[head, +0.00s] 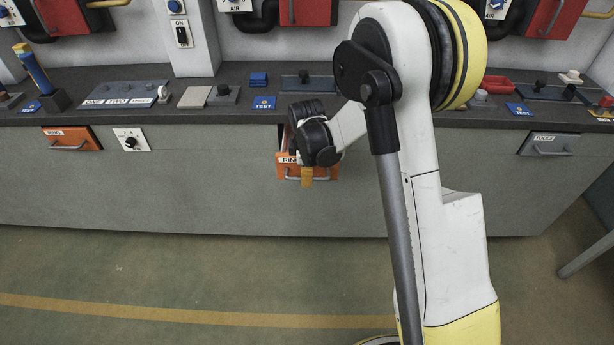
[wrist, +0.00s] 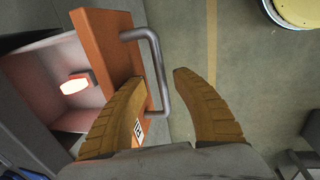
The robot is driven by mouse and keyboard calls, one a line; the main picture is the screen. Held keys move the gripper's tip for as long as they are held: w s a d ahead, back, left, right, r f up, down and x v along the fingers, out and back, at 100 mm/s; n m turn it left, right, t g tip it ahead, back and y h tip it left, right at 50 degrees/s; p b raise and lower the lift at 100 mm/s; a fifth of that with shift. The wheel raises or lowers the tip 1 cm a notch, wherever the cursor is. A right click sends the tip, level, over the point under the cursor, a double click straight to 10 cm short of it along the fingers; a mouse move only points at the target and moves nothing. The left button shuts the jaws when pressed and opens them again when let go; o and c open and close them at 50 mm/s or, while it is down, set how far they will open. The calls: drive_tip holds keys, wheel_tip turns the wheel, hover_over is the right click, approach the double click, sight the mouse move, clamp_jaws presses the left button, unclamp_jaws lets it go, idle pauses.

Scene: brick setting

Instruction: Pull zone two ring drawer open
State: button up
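The middle orange ring drawer (head: 325,167) is in the grey bench front, partly hidden behind my gripper in the head view. In the wrist view its orange front (wrist: 104,50) stands out from the bench, and the pale inside shows behind it. A small orange block with a bright white face (wrist: 76,84) is inside. The grey bar handle (wrist: 158,68) lies between the tips of my gripper (wrist: 158,78). The yellow fingers are apart, with a visible gap to the right of the bar. One finger also shows at the drawer in the head view (head: 307,176).
Another orange ring drawer (head: 72,138) at left and a grey tools drawer (head: 549,144) at right look closed. The dark bench top (head: 350,108) carries plates, knobs and blue test blocks. The floor (head: 180,275) before the bench is clear.

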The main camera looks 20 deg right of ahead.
wheel_tip(320, 180, up, 11)
drive_tip(key=s, duration=0.2)
drive_tip(key=shift+a, duration=0.35)
drive_tip(key=shift+s, duration=0.1)
